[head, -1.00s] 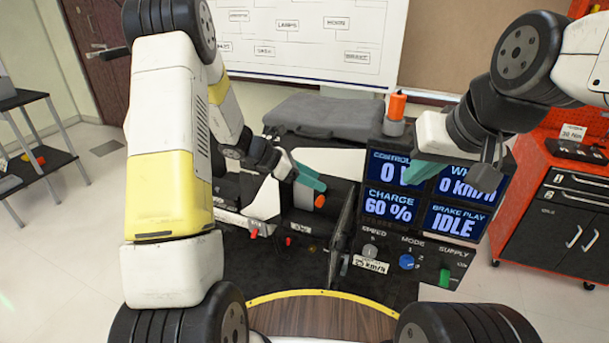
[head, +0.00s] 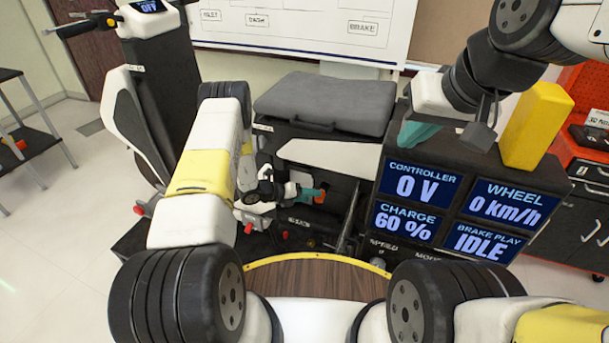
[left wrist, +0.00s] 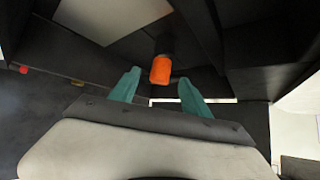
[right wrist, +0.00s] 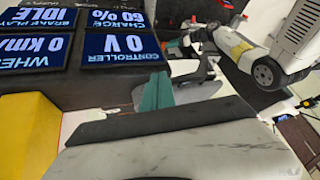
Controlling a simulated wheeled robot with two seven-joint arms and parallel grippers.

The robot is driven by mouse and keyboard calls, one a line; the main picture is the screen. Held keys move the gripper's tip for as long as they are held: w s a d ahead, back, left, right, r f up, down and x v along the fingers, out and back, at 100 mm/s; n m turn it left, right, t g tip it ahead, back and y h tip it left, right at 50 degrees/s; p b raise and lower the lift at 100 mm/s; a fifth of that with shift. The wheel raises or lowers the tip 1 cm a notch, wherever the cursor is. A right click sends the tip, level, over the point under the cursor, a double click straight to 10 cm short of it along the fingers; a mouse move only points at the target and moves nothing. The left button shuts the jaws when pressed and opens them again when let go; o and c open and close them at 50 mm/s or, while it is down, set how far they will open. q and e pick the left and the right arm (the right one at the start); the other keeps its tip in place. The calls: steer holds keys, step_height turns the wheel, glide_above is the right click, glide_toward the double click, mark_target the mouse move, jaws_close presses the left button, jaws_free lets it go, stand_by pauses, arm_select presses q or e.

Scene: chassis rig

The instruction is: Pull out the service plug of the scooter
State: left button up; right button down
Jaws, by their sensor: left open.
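The orange service plug (head: 320,196) sits in the dark open bay of the scooter, under the raised seat (head: 328,103). It also shows in the left wrist view (left wrist: 160,69). My left gripper (head: 304,192) reaches into the bay. Its teal fingers are open and apart, with the plug just beyond their tips, roughly centred between them. I cannot tell whether a finger touches it. My right gripper (head: 417,134) hangs above the display panel, and its teal fingers look closed together and empty in the right wrist view (right wrist: 157,92).
The display panel (head: 462,205) reads controller 0 V, charge 60 %, idle. A yellow block (head: 536,126) stands at its right. A red tool cabinet (head: 575,150) is farther right. The scooter's front column (head: 160,85) is at the left. Dark bay walls flank my left gripper.

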arm_select(q)
steer(key=shift+x, duration=1.9)
jaws_close()
steer(key=shift+s+a+f, duration=0.1)
steer(key=shift+s+a, duration=0.15)
steer(key=shift+s, duration=0.55)
steer(key=shift+s+a+f, duration=0.1)
steer(key=shift+s+a, duration=0.15)
steer(key=shift+s, duration=0.55)
steer(key=shift+s+a, duration=0.25)
steer(key=shift+s, duration=0.55)
steer(key=shift+s, duration=0.15)
steer(key=shift+s+a+f, duration=0.1)
steer(key=shift+s+a, duration=0.15)
steer(key=shift+s, duration=0.5)
steer(key=shift+s+a+f, duration=0.1)
steer(key=shift+s+a, duration=0.15)
steer(key=shift+s, duration=0.5)
steer(key=shift+s+a+f, duration=0.1)
steer(key=shift+s+a, duration=0.15)
steer(key=shift+s, duration=0.5)
